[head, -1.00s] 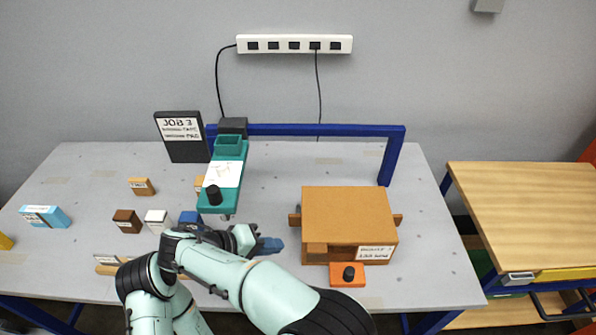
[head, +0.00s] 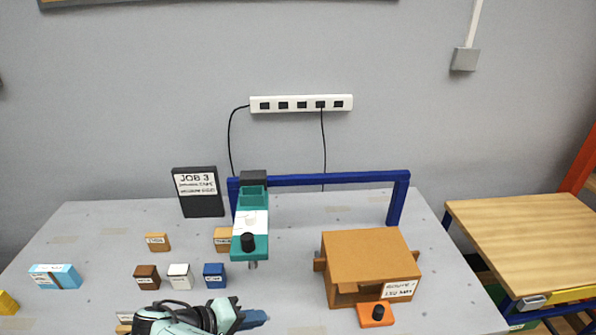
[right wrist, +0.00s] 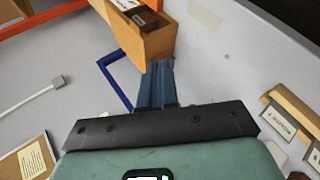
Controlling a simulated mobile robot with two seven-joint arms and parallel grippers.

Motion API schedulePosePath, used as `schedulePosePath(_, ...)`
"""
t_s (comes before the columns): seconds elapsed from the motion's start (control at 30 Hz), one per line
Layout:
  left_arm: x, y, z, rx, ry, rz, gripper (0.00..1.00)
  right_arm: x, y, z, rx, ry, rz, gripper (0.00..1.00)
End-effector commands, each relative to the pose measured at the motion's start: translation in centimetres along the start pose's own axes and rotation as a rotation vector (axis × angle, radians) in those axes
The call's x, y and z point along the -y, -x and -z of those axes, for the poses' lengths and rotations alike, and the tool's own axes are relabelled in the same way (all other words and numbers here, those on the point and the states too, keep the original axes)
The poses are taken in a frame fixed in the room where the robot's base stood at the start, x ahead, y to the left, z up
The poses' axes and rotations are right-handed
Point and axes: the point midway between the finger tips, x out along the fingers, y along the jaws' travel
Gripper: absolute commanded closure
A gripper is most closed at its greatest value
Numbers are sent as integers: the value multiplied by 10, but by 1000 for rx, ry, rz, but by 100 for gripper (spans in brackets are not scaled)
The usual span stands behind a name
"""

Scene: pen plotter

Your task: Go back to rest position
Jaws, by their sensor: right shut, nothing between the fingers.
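My right gripper (head: 256,318) is at the front of the grey table (head: 300,315), left of the brown box and in front of the teal pen plotter head (head: 251,225). Its blue fingers (right wrist: 155,85) are together and empty in the right wrist view. The orange-brown box (head: 370,262) with a white label stands at the right of the table and also shows beyond the fingers in the right wrist view (right wrist: 148,38). My left gripper is not in view.
Small blocks in brown (head: 147,277), white (head: 180,276) and blue (head: 215,275) stand left of the plotter. A black JOB 3 sign (head: 198,192) stands behind. A blue frame (head: 330,180) spans the back. A wooden-topped cart (head: 520,235) is at the right.

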Motion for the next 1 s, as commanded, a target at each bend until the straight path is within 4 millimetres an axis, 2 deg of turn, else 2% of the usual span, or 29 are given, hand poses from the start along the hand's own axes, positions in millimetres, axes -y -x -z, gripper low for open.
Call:
schedulePosePath(0.03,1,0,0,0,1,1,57,4,-11,-1,14,15,13,100)
schedulePosePath(0.1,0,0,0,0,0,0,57,31,-51,-6,55,92,103,100)
schedulePosePath(0.17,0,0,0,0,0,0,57,54,-79,-14,84,146,185,100)
schedulePosePath(0.27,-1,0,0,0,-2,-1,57,93,-127,-36,143,218,342,100)
schedulePosePath(0.37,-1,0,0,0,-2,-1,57,138,-172,-72,213,260,538,100)
schedulePosePath(0.4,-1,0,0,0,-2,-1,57,156,-188,-90,242,261,627,100)
schedulePosePath(0.47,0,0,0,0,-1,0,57,185,-209,-121,288,244,771,100)
schedulePosePath(0.5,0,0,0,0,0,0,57,203,-220,-143,318,213,870,100)
schedulePosePath(0.6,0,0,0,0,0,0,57,240,-237,-192,379,81,1087,100)
schedulePosePath(0.7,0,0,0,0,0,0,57,265,-245,-234,429,-119,1239,100)
schedulePosePath(0.83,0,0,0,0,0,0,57,279,-254,-279,480,-410,1313,100)
schedulePosePath(1.0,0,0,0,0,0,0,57,279,-266,-322,524,-681,1259,100)
